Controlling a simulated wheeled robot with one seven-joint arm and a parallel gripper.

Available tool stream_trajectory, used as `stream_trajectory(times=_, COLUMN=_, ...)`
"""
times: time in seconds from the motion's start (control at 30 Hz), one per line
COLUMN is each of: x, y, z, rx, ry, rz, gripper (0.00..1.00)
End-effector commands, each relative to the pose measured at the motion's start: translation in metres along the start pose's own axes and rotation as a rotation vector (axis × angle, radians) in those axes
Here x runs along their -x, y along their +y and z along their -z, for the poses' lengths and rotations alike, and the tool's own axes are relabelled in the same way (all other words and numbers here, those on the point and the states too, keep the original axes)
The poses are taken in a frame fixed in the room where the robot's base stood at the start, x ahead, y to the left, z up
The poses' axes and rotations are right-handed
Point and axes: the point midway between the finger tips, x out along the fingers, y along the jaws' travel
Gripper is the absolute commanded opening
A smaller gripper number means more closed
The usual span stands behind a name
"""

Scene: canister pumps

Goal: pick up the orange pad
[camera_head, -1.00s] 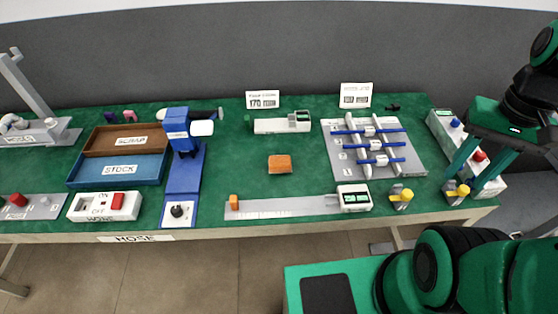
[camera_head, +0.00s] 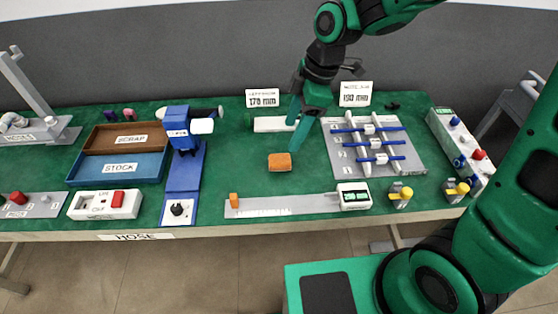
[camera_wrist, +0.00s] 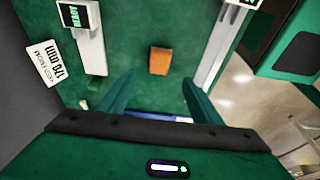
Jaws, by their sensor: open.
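The orange pad (camera_head: 280,162) is a small block lying flat on the green mat near the middle of the bench. It also shows in the wrist view (camera_wrist: 160,61), above and between the two green fingers. My gripper (camera_head: 297,132) is above the bench, just behind and to the right of the pad in the head view. The fingers (camera_wrist: 154,88) are open, spread apart and empty, and do not touch the pad. The pad is fully visible in both views.
A white gauge (camera_head: 272,124) stands behind the pad, partly hidden by my gripper. A grey ruler slide (camera_head: 285,207) lies in front, and a grey rack with blue rods (camera_head: 345,157) is to the right. Stock (camera_head: 118,182) and scrap trays are left. Bare mat surrounds the pad.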

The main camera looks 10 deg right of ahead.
Motion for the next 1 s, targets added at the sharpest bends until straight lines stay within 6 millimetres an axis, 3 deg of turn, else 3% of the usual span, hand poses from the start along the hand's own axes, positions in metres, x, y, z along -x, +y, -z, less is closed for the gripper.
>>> stream_trajectory(times=0.3, x=-0.044, y=-0.001, z=-0.001, rx=0.0, ry=-0.001, rz=0.004, gripper=0.59)
stream_trajectory(times=0.53, x=-0.058, y=0.0, z=-0.001, rx=-0.002, ry=-0.001, rz=0.002, gripper=0.59)
stream_trajectory(times=0.8, x=-0.093, y=0.001, z=0.0, rx=-0.004, ry=-0.002, rz=0.002, gripper=0.59)
stream_trajectory(times=1.0, x=-0.102, y=0.002, z=0.001, rx=-0.003, ry=-0.001, rz=0.0, gripper=0.59)
